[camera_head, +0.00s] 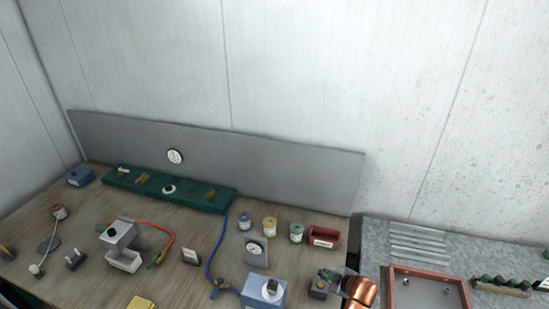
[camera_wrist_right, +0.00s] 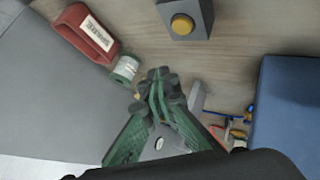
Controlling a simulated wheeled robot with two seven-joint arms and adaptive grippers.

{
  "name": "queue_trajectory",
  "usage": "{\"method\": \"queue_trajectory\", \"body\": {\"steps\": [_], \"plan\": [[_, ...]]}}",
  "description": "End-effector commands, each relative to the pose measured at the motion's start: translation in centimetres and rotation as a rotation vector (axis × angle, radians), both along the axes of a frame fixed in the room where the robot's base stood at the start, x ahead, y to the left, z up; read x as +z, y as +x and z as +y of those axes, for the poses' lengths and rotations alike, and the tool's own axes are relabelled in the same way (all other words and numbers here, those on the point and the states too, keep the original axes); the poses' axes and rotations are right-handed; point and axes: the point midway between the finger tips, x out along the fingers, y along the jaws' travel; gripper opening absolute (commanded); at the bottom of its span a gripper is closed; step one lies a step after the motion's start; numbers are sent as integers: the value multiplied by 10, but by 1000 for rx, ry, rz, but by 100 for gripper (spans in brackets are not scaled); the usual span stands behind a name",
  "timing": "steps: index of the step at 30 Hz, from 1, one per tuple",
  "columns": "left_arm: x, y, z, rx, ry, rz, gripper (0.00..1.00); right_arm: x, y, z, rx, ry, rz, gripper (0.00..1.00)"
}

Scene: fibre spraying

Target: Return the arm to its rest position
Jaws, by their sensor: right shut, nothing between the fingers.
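My right arm comes in at the bottom right of the head view, with a copper-coloured link. Its gripper (camera_head: 336,276) is over the right end of the wooden table, close to a small grey button box (camera_head: 318,289). In the right wrist view the green fingers of the right gripper (camera_wrist_right: 157,85) meet at their dark tips, shut with nothing between them. My left gripper does not show in either view.
A red-rimmed tray (camera_head: 463,291) lies on the grey bench at right. A grey panel (camera_head: 290,170) stands behind the table.

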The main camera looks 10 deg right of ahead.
Motion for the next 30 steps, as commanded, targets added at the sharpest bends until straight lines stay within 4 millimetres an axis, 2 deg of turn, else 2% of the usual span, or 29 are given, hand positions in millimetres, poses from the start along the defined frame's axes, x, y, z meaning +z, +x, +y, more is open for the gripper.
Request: {"method": "queue_trajectory", "body": {"steps": [2, 5, 8, 10, 15, 18, 24, 30], "plan": [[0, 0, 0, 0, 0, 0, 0, -4, -7, 6, -7, 12, 10, 0], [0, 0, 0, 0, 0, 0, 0, -14, -31, 23, -43, 56, 44, 0], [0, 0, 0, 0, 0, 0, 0, -25, -72, 39, -129, 123, 102, 0], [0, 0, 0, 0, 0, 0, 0, -29, -107, 40, -220, 171, 149, 0], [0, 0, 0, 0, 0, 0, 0, -34, -187, 14, -473, 247, 260, 0], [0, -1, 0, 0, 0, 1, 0, -35, -225, -4, -590, 267, 311, 0], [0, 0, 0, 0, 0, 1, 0, -37, -284, -30, -763, 284, 388, 0], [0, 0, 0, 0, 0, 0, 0, -36, -333, -50, -899, 290, 447, 0]]}}
